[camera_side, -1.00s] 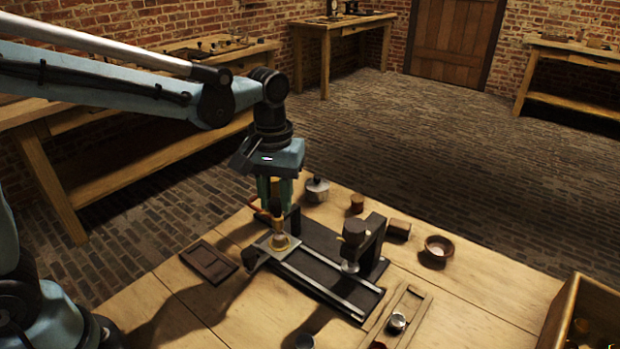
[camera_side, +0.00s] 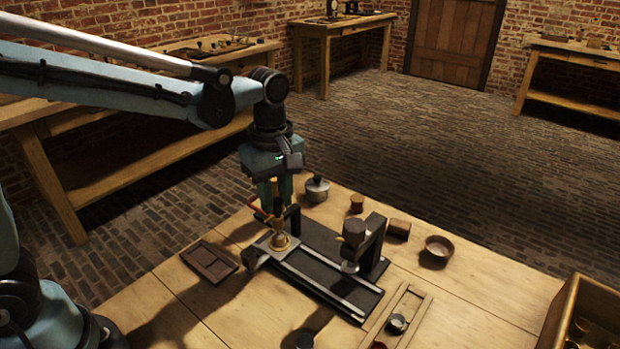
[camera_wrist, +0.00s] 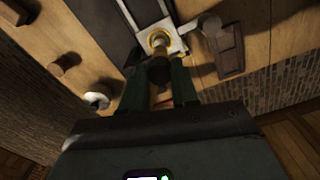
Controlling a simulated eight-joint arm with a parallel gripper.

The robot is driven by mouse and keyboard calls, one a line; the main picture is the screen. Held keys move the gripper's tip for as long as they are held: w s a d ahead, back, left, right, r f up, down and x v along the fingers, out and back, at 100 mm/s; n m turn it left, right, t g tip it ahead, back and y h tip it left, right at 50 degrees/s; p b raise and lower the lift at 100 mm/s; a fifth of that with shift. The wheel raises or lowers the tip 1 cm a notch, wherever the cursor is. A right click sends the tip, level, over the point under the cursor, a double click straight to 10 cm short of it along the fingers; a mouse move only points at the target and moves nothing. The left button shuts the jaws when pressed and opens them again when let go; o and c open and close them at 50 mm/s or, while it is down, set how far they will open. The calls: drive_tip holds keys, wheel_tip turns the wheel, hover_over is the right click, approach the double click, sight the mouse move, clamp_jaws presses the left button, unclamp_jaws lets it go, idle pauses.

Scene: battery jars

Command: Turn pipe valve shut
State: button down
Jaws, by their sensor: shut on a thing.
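The valve stands on a metal plate at the left end of a dark railed base. Its brass foot (camera_side: 280,242) shows in the side view, with a dark upper part above it. In the wrist view its brass ring (camera_wrist: 158,40) surrounds a bright centre, and a dark brown knob (camera_wrist: 158,72) sits in front. My gripper (camera_side: 276,208) points down over the valve, its green fingers shut on the knob. An orange-brown curved part (camera_side: 258,210) shows beside the fingers. The fingers partly hide the knob.
A dark post with a round head (camera_side: 354,232) stands on the base to the right. A lidded metal pot (camera_side: 317,188), a wooden block (camera_side: 399,229) and a bowl (camera_side: 438,248) are behind. A dark tray (camera_side: 209,262) lies left; a wooden crate (camera_side: 560,310) is front right.

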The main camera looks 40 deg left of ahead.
sight(275, 201)
drive_tip(key=shift+n, duration=0.6)
drive_tip(key=c, duration=0.8)
unclamp_jaws()
drive_tip(key=shift+c, duration=0.2)
wheel_tip(275, 201, up, 12)
